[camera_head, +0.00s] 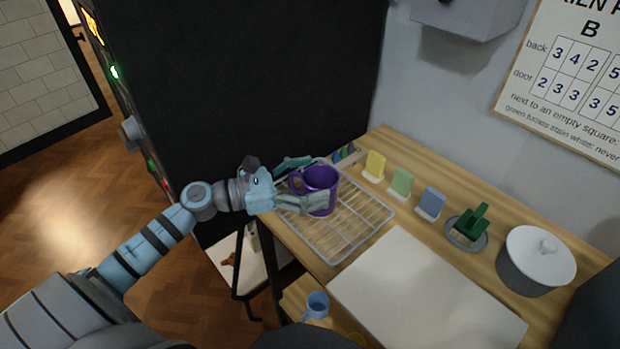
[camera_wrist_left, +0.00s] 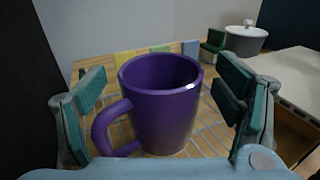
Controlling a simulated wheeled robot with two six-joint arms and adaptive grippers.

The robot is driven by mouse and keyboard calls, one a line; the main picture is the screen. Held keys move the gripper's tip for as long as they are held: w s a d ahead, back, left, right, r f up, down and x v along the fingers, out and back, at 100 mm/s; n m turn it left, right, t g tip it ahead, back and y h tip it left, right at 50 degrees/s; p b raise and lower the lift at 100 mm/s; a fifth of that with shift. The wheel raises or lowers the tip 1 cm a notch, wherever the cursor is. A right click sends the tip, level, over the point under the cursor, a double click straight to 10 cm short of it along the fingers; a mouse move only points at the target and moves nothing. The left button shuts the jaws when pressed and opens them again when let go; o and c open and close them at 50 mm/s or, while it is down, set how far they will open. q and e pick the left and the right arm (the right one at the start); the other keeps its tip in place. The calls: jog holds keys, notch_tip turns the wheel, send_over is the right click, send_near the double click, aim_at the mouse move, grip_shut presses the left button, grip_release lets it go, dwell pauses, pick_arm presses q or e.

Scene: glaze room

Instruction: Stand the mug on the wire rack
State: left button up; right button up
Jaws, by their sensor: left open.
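The purple mug (camera_head: 320,181) is upright on the wire rack (camera_head: 347,236), near the rack's far left part. In the left wrist view the mug (camera_wrist_left: 163,105) stands between the fingers with its handle on the left. My left gripper (camera_head: 300,183) is open around the mug; in the left wrist view (camera_wrist_left: 165,108) gaps show between both finger pads and the mug. The gripper's near finger hides the lower part of the mug in the head view. The wire rack (camera_wrist_left: 205,135) shows beneath the mug. My right gripper is not in view.
Yellow, green and blue sample tiles (camera_head: 401,182) stand along the back of the wooden bench. A green object on a grey dish (camera_head: 467,228) and a lidded pot (camera_head: 536,262) stand to the right. A pale board (camera_head: 425,300) lies before them. A blue cup (camera_head: 316,305) sits lower down.

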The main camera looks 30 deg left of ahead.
pick_arm(q)
jog(key=shift+r, duration=0.2)
jog(key=shift+s+a+f, duration=0.15)
jog(key=shift+s+a, duration=0.05)
jog(key=v, duration=0.3)
jog(key=shift+s+a, duration=0.15)
jog(key=shift+s, duration=0.1)
jog(key=p+v, duration=0.5)
jog(key=v, duration=0.3)
jog(key=shift+p, duration=0.3)
jog(key=shift+w, duration=0.1)
